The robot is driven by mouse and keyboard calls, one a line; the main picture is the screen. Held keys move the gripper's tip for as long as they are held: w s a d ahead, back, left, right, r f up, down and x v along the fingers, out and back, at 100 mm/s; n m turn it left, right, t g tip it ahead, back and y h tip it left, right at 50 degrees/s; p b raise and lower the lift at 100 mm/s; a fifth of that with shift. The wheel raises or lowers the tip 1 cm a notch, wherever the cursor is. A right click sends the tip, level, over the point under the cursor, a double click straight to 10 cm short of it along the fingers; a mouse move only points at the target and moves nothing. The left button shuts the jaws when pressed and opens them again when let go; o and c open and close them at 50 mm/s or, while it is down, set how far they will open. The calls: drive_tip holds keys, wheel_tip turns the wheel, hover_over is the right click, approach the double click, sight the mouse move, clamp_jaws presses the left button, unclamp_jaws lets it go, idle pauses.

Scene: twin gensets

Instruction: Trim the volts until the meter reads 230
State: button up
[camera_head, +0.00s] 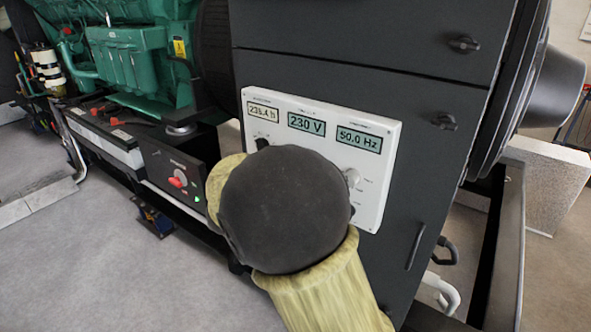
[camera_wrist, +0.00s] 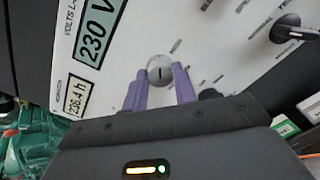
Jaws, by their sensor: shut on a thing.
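The white control panel (camera_head: 385,132) carries the volts meter (camera_head: 306,124), which reads 230 V. The meter also shows, partly cut off, in the wrist view (camera_wrist: 97,30). A round silver knob (camera_wrist: 160,69) with a dark slot mark sits beside the volts meter in the wrist view. My gripper (camera_wrist: 160,84) is shut on this knob, with a purple finger at each side of it. In the head view my arm's dark round joint and yellow sleeve hide the gripper and the knob.
An hours meter (camera_head: 263,113) and a 50.0 Hz meter (camera_head: 359,138) flank the volts meter. Another silver knob (camera_head: 352,178) is just right of my arm. A lower box with a red switch (camera_head: 178,181) stands left, under the green engine (camera_head: 125,55). Grey floor (camera_head: 90,265) is open at left.

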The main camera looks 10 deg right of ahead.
drive_tip(key=o, duration=1)
drive_tip(key=shift+c, duration=0.2)
drive_tip(key=v, duration=1.7)
drive_tip(key=shift+a+b, duration=0.2)
drive_tip(key=shift+b, duration=0.1)
drive_tip(key=shift+s+f, duration=0.1)
